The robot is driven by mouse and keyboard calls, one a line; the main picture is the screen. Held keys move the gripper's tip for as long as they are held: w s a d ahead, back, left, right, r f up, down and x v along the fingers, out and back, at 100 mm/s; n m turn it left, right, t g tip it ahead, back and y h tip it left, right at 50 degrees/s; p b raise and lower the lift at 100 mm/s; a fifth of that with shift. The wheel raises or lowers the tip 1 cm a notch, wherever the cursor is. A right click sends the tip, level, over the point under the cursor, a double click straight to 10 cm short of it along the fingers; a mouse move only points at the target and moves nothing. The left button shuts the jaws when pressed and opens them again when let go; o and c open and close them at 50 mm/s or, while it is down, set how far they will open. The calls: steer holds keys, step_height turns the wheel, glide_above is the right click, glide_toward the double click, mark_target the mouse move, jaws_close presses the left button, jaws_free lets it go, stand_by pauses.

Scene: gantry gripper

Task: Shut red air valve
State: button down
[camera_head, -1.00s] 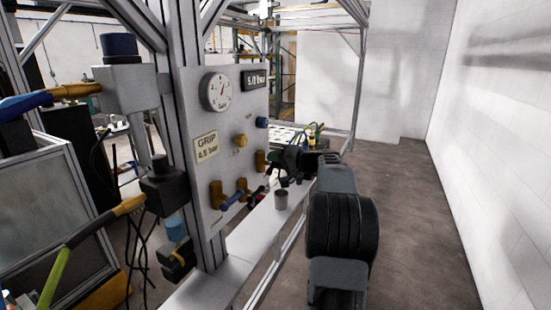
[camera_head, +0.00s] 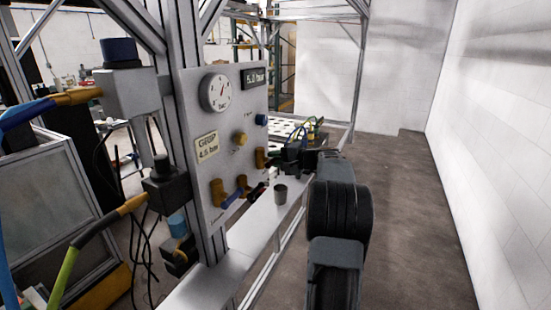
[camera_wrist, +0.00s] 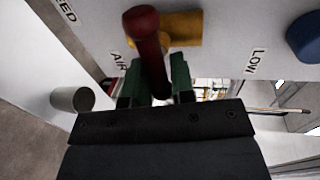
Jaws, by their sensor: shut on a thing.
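The red air valve shows in the wrist view as a dark red lever (camera_wrist: 148,50) in front of a brass body (camera_wrist: 182,29), beside the label "AIR". The lever's rounded end is at the top. Its other end runs down between the green fingers of my gripper (camera_wrist: 157,85), which is shut on it. In the head view my gripper (camera_head: 276,170) is at the lower right of the grey panel (camera_head: 205,120). The lever is small there and hard to make out, and the fingers are partly hidden.
The panel carries a round gauge (camera_head: 216,92), a display (camera_head: 255,77) reading about 5.0 bar, a blue-handled valve (camera_head: 232,198) and a blue knob (camera_head: 261,120). Floor is free at the right.

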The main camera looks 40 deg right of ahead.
steer(key=c, duration=1.1)
jaws_free()
steer(key=b+v, duration=0.1)
steer(key=v, duration=1.3)
steer(key=shift+w, duration=0.15)
